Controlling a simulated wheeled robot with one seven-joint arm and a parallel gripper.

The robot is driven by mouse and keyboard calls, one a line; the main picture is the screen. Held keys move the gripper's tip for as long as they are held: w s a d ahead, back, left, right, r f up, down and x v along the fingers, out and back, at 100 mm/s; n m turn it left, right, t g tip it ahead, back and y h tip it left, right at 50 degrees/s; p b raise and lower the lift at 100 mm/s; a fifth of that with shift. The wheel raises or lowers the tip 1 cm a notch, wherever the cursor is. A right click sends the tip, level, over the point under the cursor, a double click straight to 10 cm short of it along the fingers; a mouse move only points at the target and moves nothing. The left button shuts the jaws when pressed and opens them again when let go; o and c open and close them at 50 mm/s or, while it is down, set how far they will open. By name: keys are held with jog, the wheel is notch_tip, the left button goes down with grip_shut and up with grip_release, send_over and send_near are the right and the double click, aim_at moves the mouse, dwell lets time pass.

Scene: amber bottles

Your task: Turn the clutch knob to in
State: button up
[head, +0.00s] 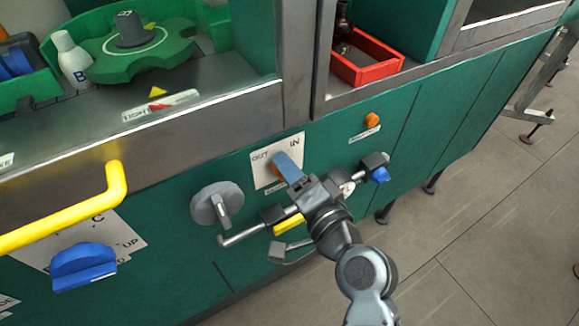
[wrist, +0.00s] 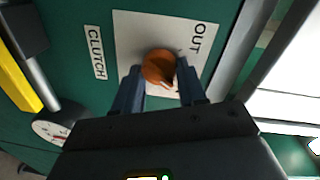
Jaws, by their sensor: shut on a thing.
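The clutch knob (wrist: 157,66) is orange and round, on a white plate (wrist: 130,30) on the green panel. In the wrist view the word OUT shows on the plate, and a CLUTCH label (wrist: 96,52) is beside it. In the head view the plate (head: 298,150) reads OUT at left and IN at right. My gripper (wrist: 160,82) has one blue-grey finger on each side of the knob and is shut on it. In the head view the fingers hide most of the knob (head: 275,171). I cannot tell which word its pointer faces.
A grey round knob (head: 217,204) is left of the plate. A yellow handle (head: 115,190) and a blue knob (head: 84,267) are further left. An orange button (head: 372,120) is at right. A red bin (head: 372,72) stands above.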

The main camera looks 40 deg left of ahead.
jog(key=shift+m+p, duration=0.3)
jog(key=shift+m, duration=0.7)
jog(key=shift+f, duration=0.1)
jog(key=o, duration=1.1)
jog(key=shift+c, duration=0.2)
jog(key=b+v, duration=0.1)
jog(key=v, duration=0.6)
jog(key=shift+d, duration=0.45)
